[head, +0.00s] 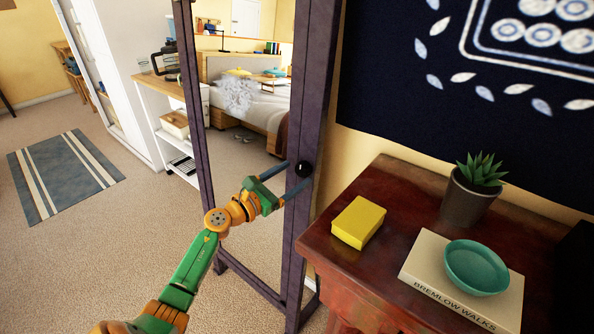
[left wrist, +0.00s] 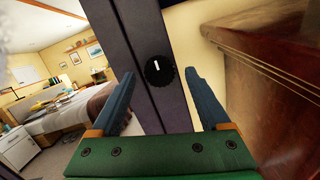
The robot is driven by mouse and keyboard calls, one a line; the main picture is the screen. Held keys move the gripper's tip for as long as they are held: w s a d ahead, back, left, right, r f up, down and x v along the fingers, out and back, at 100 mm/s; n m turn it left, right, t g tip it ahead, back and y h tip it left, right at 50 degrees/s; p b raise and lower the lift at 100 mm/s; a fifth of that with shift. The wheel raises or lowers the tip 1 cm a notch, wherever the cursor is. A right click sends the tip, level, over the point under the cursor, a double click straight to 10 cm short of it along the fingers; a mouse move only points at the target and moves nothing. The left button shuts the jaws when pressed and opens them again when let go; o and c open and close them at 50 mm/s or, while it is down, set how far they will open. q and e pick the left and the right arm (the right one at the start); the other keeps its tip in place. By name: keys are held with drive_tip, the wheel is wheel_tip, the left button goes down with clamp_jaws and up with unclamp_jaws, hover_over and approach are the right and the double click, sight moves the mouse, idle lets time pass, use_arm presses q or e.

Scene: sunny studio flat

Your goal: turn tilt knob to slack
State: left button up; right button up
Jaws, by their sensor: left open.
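The tilt knob (head: 304,168) is a small round black knob on the right upright of a tall dark purple standing mirror frame (head: 300,235). In the left wrist view the knob (left wrist: 159,71) shows a short white mark pointing nearly straight up. My left gripper (head: 293,175) is open, with its two blue fingers pointing at the upright. In the left wrist view the knob appears between the fingertips (left wrist: 159,74), with a gap on each side. How far the tips reach along the knob cannot be told. My right gripper is in neither view.
A dark red wooden cabinet (head: 335,262) stands close on the right. On it are a yellow block (head: 358,222), a potted succulent (head: 470,192), and a book (head: 428,277) bearing a teal bowl (head: 476,267). A white shelf trolley (head: 160,120) stands behind the mirror's left side. Carpet lies open at left.

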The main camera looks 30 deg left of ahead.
use_arm(q)
drive_tip(key=shift+w+f, duration=0.25)
drive_tip(key=shift+w, duration=0.7)
drive_tip(key=shift+s+r, duration=0.1)
drive_tip(key=shift+s, duration=0.05)
drive_tip(key=shift+c, duration=0.5)
clamp_jaws()
